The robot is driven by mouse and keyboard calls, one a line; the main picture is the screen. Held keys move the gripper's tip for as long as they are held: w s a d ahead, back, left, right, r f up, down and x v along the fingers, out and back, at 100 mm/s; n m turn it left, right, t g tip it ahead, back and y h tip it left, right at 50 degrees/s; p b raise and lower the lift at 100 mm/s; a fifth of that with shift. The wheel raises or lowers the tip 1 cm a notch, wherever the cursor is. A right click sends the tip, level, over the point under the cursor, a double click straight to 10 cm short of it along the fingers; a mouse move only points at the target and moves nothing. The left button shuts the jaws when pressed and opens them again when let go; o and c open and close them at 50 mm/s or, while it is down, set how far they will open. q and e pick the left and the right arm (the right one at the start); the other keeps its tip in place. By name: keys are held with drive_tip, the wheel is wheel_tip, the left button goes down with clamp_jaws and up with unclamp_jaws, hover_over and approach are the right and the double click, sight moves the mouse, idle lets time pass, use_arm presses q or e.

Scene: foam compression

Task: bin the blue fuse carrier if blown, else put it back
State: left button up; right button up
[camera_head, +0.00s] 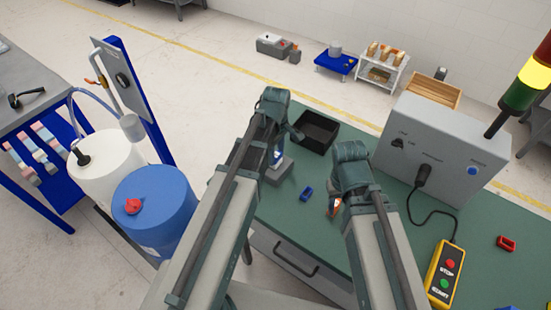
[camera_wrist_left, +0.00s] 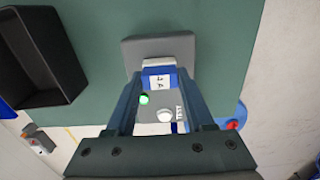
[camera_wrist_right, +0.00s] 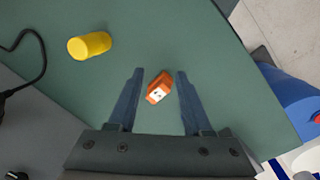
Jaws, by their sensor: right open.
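The blue fuse carrier (camera_wrist_left: 158,78), with a white label reading 2 A, stands at a grey tester block (camera_wrist_left: 158,46). My left gripper (camera_wrist_left: 157,76) reaches down over it, its fingers against both sides of the carrier. A small lamp (camera_wrist_left: 144,99) on the tester glows green beside a white button (camera_wrist_left: 164,115) and a TEST label. In the head view the tester (camera_head: 278,171) stands under my left gripper (camera_head: 278,152). My right gripper (camera_wrist_right: 160,72) is open above an orange piece (camera_wrist_right: 159,88) lying between its fingers but not gripped. The carrier's fuse is not visible.
A black bin (camera_head: 332,142) stands behind the tester. A small blue part (camera_head: 306,193) lies between the grippers. A yellow cylinder (camera_wrist_right: 90,45) lies near the right gripper. A grey control box (camera_head: 437,140), a yellow pendant (camera_head: 446,275) and a red part (camera_head: 507,243) are on the right.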

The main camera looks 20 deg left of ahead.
sight(276, 155)
use_arm(q)
clamp_jaws()
drive_tip(key=shift+r, duration=0.1)
drive_tip(key=shift+r+p, duration=2.9)
drive_tip(key=shift+p, duration=0.15)
